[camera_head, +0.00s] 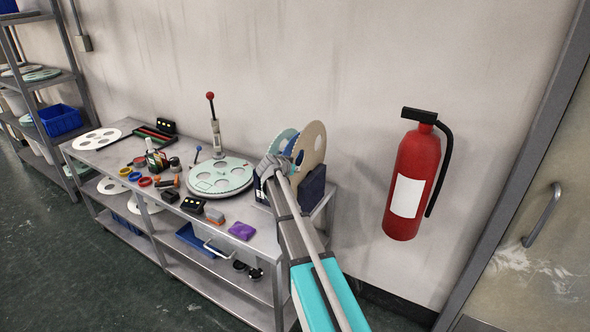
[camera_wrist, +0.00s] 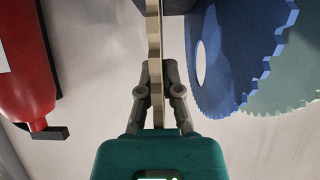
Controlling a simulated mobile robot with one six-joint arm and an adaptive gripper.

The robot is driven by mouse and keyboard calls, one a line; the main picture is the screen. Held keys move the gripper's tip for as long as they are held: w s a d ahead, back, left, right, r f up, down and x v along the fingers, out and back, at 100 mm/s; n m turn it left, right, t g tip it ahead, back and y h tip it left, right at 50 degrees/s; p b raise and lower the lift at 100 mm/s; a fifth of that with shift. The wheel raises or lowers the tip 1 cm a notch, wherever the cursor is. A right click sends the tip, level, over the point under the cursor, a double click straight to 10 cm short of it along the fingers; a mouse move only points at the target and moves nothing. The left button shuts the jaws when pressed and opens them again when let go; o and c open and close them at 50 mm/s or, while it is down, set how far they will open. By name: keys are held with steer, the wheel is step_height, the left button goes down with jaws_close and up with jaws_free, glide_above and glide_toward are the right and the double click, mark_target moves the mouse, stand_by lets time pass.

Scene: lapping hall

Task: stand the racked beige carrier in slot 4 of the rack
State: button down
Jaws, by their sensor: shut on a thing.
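The beige carrier (camera_head: 312,143) is a thin toothed disc with round holes, upright at the right end of the bench near the dark rack (camera_head: 312,187). In the wrist view the carrier (camera_wrist: 154,30) is edge-on, and my gripper (camera_wrist: 155,80) is shut on its rim. In the head view my gripper (camera_head: 272,165) is partly hidden by my arm. A blue carrier (camera_wrist: 245,50) and a pale green carrier (camera_wrist: 290,85) stand to the right in the wrist view. The pale green carrier (camera_head: 283,142) shows left of the beige one in the head view. The slots and the carrier's lower edge are hidden.
A pale green disc (camera_head: 220,176) lies on the bench left of the rack, with a red-knobbed lever (camera_head: 211,97) behind it. A purple block (camera_head: 242,231) lies near the front edge. A red fire extinguisher (camera_head: 413,180) hangs on the wall to the right.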

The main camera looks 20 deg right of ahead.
mark_target(295, 151)
steer(key=shift+f+b, duration=3)
steer(key=shift+f, duration=0.05)
stand_by(0.5)
steer(key=c, duration=0.7)
jaws_free()
steer(key=shift+r, duration=0.15)
step_height(295, 151, up, 13)
steer(key=p, duration=1.3)
stand_by(0.5)
steer(key=s+a+f+n+g+y, duration=0.2)
steer(key=s+a, duration=0.4)
steer(key=s, duration=0.6)
steer(key=s+a+f+n+g+y, duration=0.3)
steer(key=s+a, duration=0.4)
steer(key=s, duration=0.5)
steer(key=s+a+f+n+g+y, duration=0.2)
steer(key=s+a+f+n+y, duration=0.2)
steer(key=s, duration=0.8)
steer(key=shift+a+f+n+g+y+b, duration=0.15)
steer(key=shift+a+f+n, duration=0.2)
steer(key=shift+a, duration=0.35)
steer(key=shift+a+f+n+g+y+b, duration=0.15)
steer(key=shift+a+f+n, duration=0.2)
steer(key=shift+a, duration=0.3)
